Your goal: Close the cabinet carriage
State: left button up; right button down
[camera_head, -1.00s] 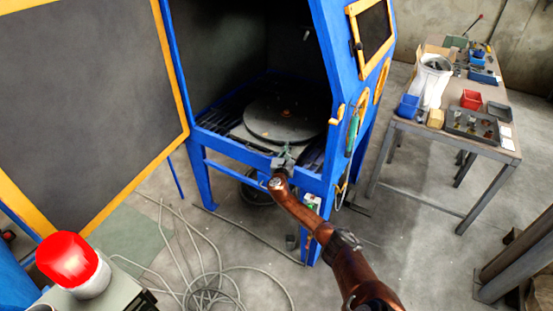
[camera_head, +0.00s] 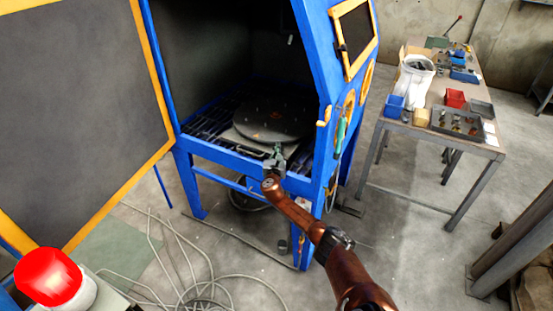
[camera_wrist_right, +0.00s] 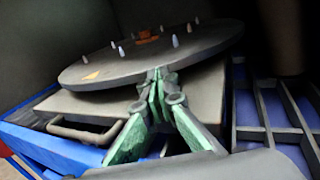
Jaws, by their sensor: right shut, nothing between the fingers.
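The blue cabinet (camera_head: 321,165) stands open in the head view, its large door with a yellow edge (camera_head: 150,60) swung out to the left. The carriage is a round dark turntable (camera_head: 262,122) on a pale base inside the cabinet; it also shows in the right wrist view (camera_wrist_right: 150,55) with several small pegs on top. A bar handle (camera_wrist_right: 85,132) is on the front of its base, left of the fingers. My right gripper (camera_head: 277,150) is shut and empty at the carriage's front edge; its fingertips (camera_wrist_right: 158,75) reach the disc's near rim, contact unclear. My left gripper is not in view.
A workbench (camera_head: 420,135) with bins and a white bucket (camera_head: 412,82) stands at the right. Grey cables (camera_head: 175,265) lie on the floor. A red lamp (camera_head: 48,277) is at the lower left. Slatted grating (camera_wrist_right: 270,115) flanks the carriage.

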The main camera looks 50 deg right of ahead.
jog(key=p+v, duration=0.1)
jog(key=v, duration=0.1)
jog(key=p+v, duration=0.1)
jog(key=v, duration=0.1)
jog(key=p+v, duration=0.2)
jog(key=v, duration=0.1)
jog(key=shift+s+d+r, duration=0.15)
jog(key=shift+r, duration=0.1)
pick_arm(q)
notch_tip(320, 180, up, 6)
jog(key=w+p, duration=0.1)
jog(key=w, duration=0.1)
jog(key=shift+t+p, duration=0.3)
jog(key=shift+p, duration=0.1)
pick_arm(e)
jog(key=v, duration=0.6)
jog(key=shift+a+f, duration=0.35)
jog(key=shift+a, duration=0.1)
jog(key=shift+f, duration=0.1)
